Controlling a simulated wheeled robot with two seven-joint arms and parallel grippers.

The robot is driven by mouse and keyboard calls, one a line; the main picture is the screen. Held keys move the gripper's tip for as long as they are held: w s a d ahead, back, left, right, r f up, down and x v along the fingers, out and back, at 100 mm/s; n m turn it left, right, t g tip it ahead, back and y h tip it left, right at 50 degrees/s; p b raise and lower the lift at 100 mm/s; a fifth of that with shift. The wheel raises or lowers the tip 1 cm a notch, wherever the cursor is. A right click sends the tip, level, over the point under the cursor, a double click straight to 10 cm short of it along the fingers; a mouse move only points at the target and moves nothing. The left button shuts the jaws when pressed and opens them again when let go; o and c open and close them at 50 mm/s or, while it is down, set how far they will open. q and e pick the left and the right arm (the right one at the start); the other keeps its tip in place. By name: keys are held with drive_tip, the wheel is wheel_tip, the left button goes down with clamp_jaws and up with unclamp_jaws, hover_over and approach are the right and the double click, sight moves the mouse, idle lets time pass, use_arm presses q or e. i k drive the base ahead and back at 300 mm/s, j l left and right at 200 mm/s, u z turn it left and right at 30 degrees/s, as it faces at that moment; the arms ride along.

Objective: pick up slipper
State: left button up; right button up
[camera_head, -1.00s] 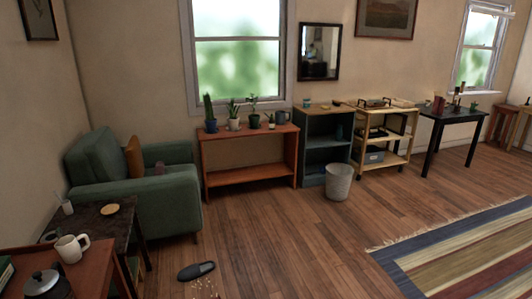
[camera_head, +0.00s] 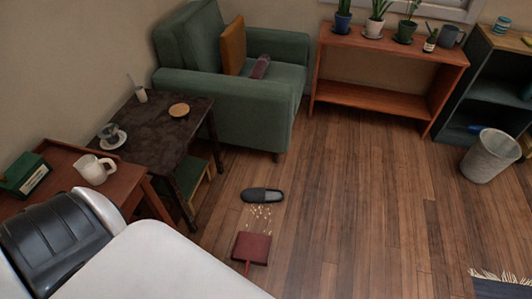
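A dark grey slipper (camera_head: 262,195) lies on the wooden floor, in front of the green armchair and right of the dark side table. Its open end faces left in the picture. Small pale crumbs lie on the floor just below it. Neither of my grippers shows in the head view. A white and black part of my own body fills the lower left corner.
A red dustpan (camera_head: 251,248) lies below the crumbs. The dark side table (camera_head: 162,122) and a wooden table (camera_head: 122,188) with a white jug (camera_head: 94,170) stand left. The green armchair (camera_head: 245,125) stands behind. A bin (camera_head: 490,157) and rug (camera_head: 500,287) are right; the middle floor is clear.

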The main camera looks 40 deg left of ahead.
sight(258, 195)
drive_tip(key=i+l+u, duration=0.1)
drive_tip(key=i+u, duration=0.35)
drive_tip(key=i+l+u, duration=0.25)
drive_tip(key=i+u, duration=0.2)
drive_tip(key=i+l+u, duration=0.3)
drive_tip(key=u, duration=0.15)
